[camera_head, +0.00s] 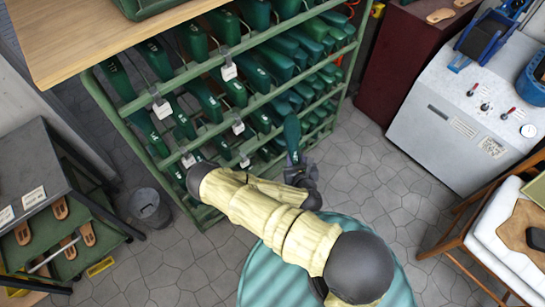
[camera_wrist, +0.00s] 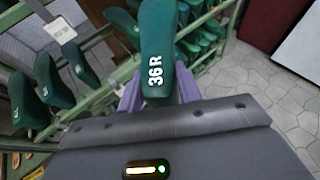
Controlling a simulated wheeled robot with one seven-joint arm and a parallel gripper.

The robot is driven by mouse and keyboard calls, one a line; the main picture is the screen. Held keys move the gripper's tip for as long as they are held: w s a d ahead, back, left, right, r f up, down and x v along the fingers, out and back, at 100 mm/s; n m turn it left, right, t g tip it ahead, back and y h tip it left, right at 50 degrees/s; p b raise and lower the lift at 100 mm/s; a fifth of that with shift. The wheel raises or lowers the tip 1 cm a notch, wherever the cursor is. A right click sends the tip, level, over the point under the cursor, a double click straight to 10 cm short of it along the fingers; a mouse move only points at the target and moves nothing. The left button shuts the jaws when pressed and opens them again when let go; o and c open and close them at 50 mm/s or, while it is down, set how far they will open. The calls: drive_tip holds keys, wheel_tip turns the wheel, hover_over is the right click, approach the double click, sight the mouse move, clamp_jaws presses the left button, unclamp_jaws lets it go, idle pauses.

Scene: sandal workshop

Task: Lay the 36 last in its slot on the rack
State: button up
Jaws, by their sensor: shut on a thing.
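The 36 last is a dark green shoe form marked "36R" (camera_wrist: 158,45), standing upright in the wrist view. My gripper (camera_wrist: 160,95) is shut on it, with a purple finger on each side of its lower end. In the head view the last (camera_head: 292,136) stands up from my gripper (camera_head: 298,168), in front of the rack's right part. The green rack (camera_head: 116,117) holds rows of green lasts on sloping shelves, with white tags hanging from its rails. The last appears apart from the rack. The slot for 36 cannot be made out.
A wooden tabletop (camera_head: 75,38) overhangs the rack's upper left. A grey bin (camera_head: 148,207) stands at its lower left, near a dark shelf unit (camera_head: 32,165) with sandal soles. A grey machine (camera_head: 440,115) and a dark red cabinet (camera_head: 393,62) stand right. Paved floor (camera_head: 385,190) lies open between.

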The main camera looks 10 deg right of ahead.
drive_tip(key=w+a+f+n+g+y+b, duration=0.2)
drive_tip(key=w+a+f+n+y+b, duration=0.4)
drive_tip(key=b, duration=0.7)
wheel_tip(320, 180, down, 3)
drive_tip(key=shift+w+a+f+y+b, duration=0.1)
drive_tip(key=shift+w+a+y+b, duration=0.35)
drive_tip(key=shift+w+a, duration=0.45)
drive_tip(key=shift+w+d, duration=0.1)
drive_tip(key=shift+w, duration=0.1)
